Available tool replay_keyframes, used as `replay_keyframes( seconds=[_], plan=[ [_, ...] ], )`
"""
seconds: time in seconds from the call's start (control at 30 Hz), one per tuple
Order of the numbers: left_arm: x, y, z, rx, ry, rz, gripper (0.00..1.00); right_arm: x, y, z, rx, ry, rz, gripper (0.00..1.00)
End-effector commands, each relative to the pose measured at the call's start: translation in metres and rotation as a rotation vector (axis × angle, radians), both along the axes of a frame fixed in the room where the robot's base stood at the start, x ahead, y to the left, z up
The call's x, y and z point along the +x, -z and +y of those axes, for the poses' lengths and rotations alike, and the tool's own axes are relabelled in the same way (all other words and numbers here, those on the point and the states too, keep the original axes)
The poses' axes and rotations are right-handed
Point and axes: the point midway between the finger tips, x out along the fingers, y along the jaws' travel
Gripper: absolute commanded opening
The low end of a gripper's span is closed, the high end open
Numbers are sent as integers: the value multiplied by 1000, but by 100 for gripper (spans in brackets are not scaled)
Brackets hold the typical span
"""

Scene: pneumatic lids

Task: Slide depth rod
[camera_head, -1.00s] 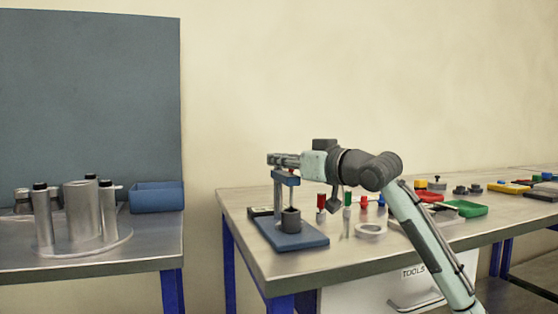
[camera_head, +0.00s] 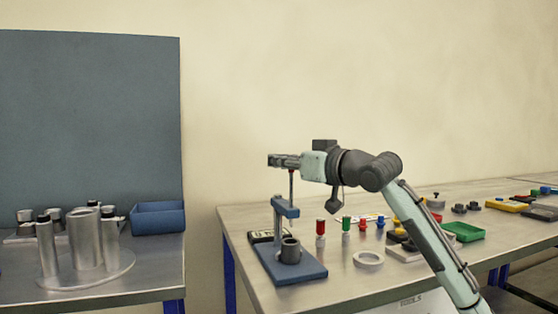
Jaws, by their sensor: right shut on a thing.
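The depth rod (camera_head: 291,186) is a thin upright rod with a reddish top. It stands up out of the arm of a blue stand (camera_head: 286,207). The stand has a flat blue base (camera_head: 305,271) on the table, with a dark grey cup (camera_head: 291,251) on it below the arm. My right gripper (camera_head: 280,161) is level, points left, and sits at the rod's top, well above the stand's arm. It is shut on the rod; its fingers hide the upper tip. My left gripper is out of view.
Red, green and blue-topped pegs (camera_head: 346,225) and a pale ring (camera_head: 368,260) stand right of the base. A dark gauge-like box (camera_head: 262,237) lies behind it. Silver cylinders (camera_head: 86,240) and a blue bin (camera_head: 158,218) occupy the left table. A gap separates the tables.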

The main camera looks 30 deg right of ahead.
Motion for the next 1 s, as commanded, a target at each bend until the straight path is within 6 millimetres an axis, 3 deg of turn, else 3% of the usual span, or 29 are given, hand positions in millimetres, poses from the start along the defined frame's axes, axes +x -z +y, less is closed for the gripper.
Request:
replay_keyframes(
  seconds=[0.37,0.4,0.57,0.87,1.0],
  plan=[
    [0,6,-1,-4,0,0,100,-1,-8,-2,0,3,-15,0],
    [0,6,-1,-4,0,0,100,-1,-9,-2,0,3,-15,21],
    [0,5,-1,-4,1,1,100,-1,-7,-1,1,2,-11,38],
    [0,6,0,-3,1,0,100,-2,-4,-1,0,1,-6,38],
    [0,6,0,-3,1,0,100,-16,-3,-4,-1,2,-5,38]
  ],
)
